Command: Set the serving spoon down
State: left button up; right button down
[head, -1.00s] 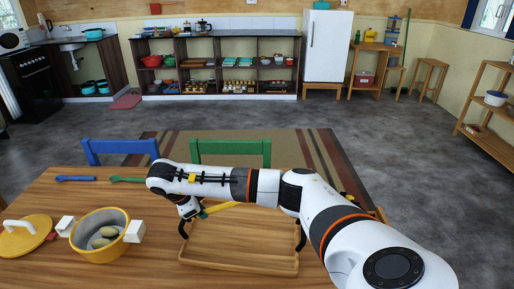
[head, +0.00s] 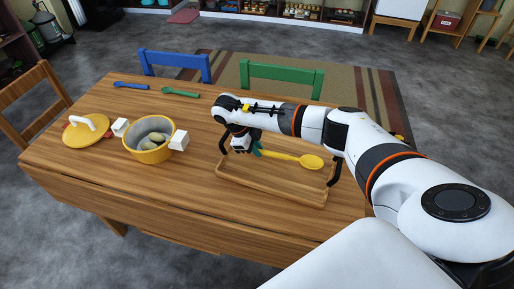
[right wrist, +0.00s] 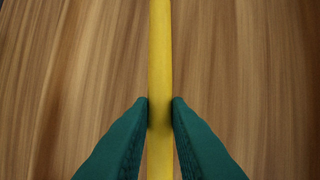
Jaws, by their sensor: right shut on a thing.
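The yellow serving spoon (head: 312,161) is over the wooden tray (head: 272,190) in the head view, its bowl pointing right. My right gripper (head: 257,149) has its teal fingers shut on the spoon's handle. In the right wrist view the yellow handle (right wrist: 160,45) runs straight up between the fingertips (right wrist: 160,105), above wood grain. I cannot tell whether the spoon touches the tray. My arm hides part of the tray's back edge. My left gripper is not in view.
A yellow pot (head: 154,155) with pale lumps inside stands left of the tray. Its yellow lid (head: 88,132) lies farther left. A blue utensil (head: 131,86) and a green one (head: 180,92) lie at the back. Blue (head: 175,62) and green (head: 283,75) chairs stand behind the table.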

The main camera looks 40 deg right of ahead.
jog(key=shift+f, duration=0.45)
